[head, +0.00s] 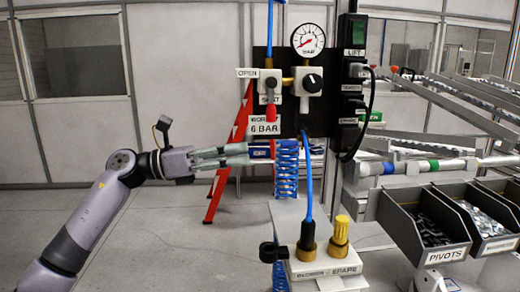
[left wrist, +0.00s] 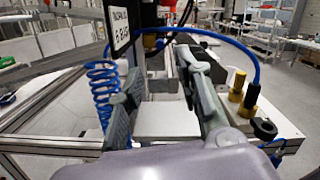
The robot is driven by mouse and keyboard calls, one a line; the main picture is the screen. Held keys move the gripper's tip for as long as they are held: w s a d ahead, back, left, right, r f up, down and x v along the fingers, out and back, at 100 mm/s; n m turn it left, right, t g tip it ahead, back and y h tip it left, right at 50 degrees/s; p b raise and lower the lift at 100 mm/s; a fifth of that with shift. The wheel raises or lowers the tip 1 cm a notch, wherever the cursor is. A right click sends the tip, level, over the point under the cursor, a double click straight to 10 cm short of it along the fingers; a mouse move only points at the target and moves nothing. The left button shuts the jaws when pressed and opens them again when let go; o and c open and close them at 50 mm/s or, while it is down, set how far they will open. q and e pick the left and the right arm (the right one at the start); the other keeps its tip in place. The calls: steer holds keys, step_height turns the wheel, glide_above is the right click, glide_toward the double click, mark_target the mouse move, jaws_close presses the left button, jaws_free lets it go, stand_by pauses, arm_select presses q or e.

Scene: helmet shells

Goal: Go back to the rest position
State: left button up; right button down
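My left gripper (head: 246,154) reaches in from the left at mid-height, pointing right toward the air panel. In the left wrist view its two fingers (left wrist: 162,78) stand apart with nothing held between them. The blue coiled hose (head: 287,168) hangs just right of the fingertips in the head view. In the left wrist view the coiled hose (left wrist: 103,88) is just left of the left finger. I cannot tell whether the gripper touches anything on the panel. My right gripper is in neither view.
Below is a block with brass fittings (head: 339,236). Parts bins (head: 432,230) stand at right. A red ladder (head: 236,140) is behind. The floor at left is clear.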

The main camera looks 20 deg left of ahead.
arm_select(q)
steer(key=shift+v, duration=0.95)
